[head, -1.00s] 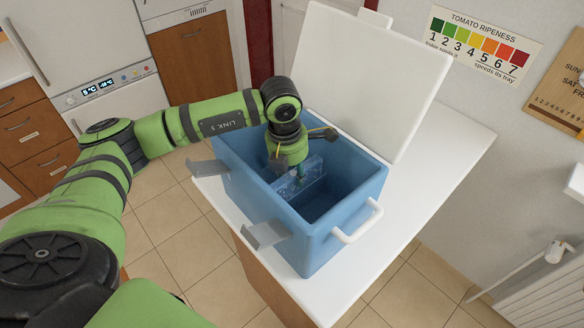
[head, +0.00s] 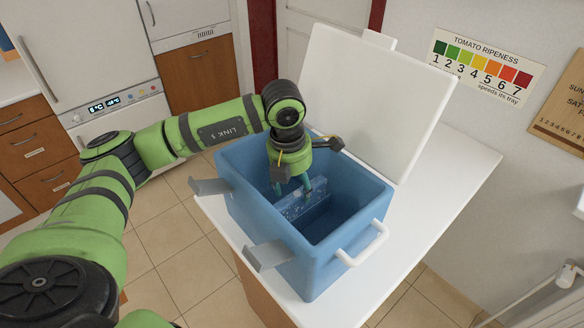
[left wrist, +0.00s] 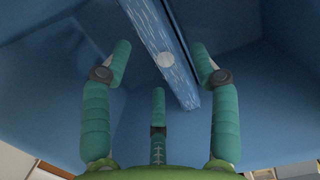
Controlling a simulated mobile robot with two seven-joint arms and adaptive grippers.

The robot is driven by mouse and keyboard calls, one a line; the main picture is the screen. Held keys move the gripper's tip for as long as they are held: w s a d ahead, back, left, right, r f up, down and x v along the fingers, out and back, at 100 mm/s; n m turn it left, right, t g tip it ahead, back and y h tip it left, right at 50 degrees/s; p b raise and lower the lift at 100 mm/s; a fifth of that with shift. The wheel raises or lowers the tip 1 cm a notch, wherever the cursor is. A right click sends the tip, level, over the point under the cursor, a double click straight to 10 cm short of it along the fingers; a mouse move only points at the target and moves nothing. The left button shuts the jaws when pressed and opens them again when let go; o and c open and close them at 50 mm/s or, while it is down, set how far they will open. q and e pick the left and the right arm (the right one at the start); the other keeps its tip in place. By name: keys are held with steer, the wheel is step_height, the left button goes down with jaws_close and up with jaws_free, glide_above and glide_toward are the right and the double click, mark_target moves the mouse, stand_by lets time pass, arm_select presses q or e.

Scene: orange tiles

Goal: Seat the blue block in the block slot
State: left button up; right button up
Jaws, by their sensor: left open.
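The blue block (head: 307,203) is a flat, frost-speckled slab standing on edge inside the blue cooler box (head: 335,240). In the left wrist view the block (left wrist: 157,32) shows a white round spot on its narrow top edge. My left gripper (head: 294,187) reaches down into the box over the block. In the left wrist view its green fingers (left wrist: 161,52) are open, with one on each side of the block and a third below. I see gaps beside the block. The slot and the block's lower edge are hidden, so I cannot tell how it is seated.
The box stands on a white counter (head: 440,180) with its white lid (head: 375,95) raised behind it. Two grey latches (head: 266,256) stick out at the front left, and a white handle (head: 365,245) is at the right. The counter right of the box is clear.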

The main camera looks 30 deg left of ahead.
arm_select(q)
step_height(320, 180, up, 9)
steer(key=s+b, duration=0.1)
steer(key=b, duration=0.1)
steer(key=shift+a+b, duration=0.15)
steer(key=shift+b, duration=0.15)
steer(key=shift+f, duration=0.15)
